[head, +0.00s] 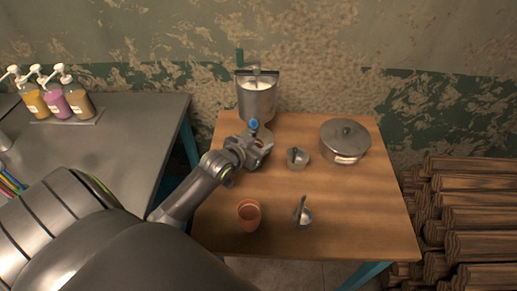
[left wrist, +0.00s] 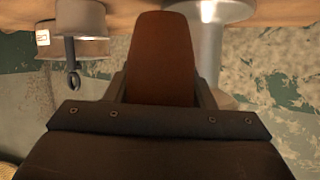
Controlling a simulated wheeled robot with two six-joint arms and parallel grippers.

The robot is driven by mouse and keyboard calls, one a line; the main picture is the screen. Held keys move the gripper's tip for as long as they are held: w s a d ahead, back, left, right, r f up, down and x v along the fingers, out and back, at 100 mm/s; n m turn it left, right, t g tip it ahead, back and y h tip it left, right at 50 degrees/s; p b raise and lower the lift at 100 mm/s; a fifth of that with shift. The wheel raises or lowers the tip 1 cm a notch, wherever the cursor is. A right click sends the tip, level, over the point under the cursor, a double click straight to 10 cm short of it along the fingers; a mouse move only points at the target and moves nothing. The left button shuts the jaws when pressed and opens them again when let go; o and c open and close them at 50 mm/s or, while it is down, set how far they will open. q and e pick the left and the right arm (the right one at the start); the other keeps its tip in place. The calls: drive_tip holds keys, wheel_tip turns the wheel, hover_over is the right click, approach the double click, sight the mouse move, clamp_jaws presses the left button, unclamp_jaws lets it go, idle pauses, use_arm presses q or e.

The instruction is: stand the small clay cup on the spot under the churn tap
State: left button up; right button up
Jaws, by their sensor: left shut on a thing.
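The metal churn (head: 257,98) stands at the back left of the wooden table, with a blue tap knob (head: 253,124) low on its front. My left gripper (head: 258,150) is just in front of the tap. In the left wrist view it is shut on the small clay cup (left wrist: 162,58), a reddish-brown tapering shape between the fingers. In the head view the gripper hides this cup and the spot under the tap. I cannot tell whether the cup touches the surface below. Other terracotta clay cups (head: 249,214), seemingly stacked, stand near the table's front left.
A lidded metal pot (head: 345,141) stands at the back right of the wooden table (head: 360,215). A small metal vessel (head: 297,158) is right of my gripper, and a ladle-like piece (head: 303,215) lies nearer. The table's right front is clear.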

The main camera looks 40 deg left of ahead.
use_arm(q)
wheel_tip(320, 180, down, 3)
drive_tip(key=shift+f, duration=0.2)
drive_tip(key=shift+f, duration=0.15)
drive_tip(key=o, duration=1)
drive_tip(key=shift+r, duration=0.2)
drive_tip(key=shift+s, duration=0.35)
drive_tip(key=v, duration=1.1)
drive_tip(key=shift+s, duration=0.15)
